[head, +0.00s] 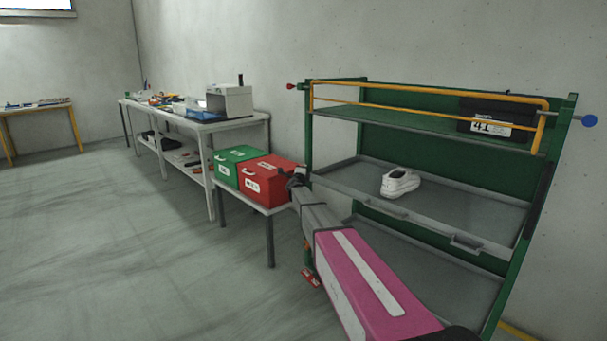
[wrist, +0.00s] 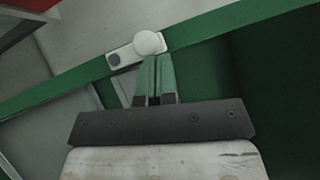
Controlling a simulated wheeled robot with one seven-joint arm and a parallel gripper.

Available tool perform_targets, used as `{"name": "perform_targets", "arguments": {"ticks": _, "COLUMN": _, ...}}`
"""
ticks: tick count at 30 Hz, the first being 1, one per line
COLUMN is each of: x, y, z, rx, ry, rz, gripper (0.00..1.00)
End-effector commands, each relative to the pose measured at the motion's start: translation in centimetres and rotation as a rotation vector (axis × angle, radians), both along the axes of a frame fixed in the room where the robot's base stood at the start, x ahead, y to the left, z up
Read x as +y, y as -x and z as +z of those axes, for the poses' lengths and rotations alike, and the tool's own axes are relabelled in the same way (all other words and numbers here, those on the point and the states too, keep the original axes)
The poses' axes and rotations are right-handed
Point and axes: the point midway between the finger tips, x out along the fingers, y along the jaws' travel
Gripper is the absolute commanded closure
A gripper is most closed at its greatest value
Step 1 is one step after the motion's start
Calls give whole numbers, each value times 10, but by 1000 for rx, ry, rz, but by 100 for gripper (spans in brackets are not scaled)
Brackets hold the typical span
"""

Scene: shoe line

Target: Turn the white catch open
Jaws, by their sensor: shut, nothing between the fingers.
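The white catch (wrist: 122,56) is on a green post of the rack in the wrist view. It has a flat white bar with a grey round spot at its left end and a round white knob (wrist: 148,42) at its right end. My gripper (wrist: 154,58) is shut and empty, its green fingertips just below the knob in the picture. I cannot tell whether they touch it. In the head view my gripper (head: 296,180) is a dark shape by the rack's left post, and I cannot make out the catch there.
The green rack (head: 308,130) has grey shelves, a yellow rail (head: 420,94), a white shoe (head: 399,182) and a black box labelled 41 (head: 497,115). A red box (head: 266,182) and a green box (head: 236,165) stand on a small table close to my gripper. The floor at left is clear.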

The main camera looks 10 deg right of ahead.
Motion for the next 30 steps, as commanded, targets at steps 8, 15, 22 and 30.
{"name": "perform_targets", "arguments": {"ticks": 8, "x": 2, "y": -3, "z": 2, "rx": 0, "ry": 0, "rz": 0, "gripper": 100}}
{"name": "perform_targets", "arguments": {"ticks": 15, "x": 3, "y": -3, "z": 2, "rx": 0, "ry": 1, "rz": 1, "gripper": 100}}
{"name": "perform_targets", "arguments": {"ticks": 22, "x": 3, "y": -3, "z": 2, "rx": 0, "ry": 1, "rz": 2, "gripper": 100}}
{"name": "perform_targets", "arguments": {"ticks": 30, "x": -5, "y": 9, "z": 4, "rx": 0, "ry": 0, "rz": 1, "gripper": 100}}
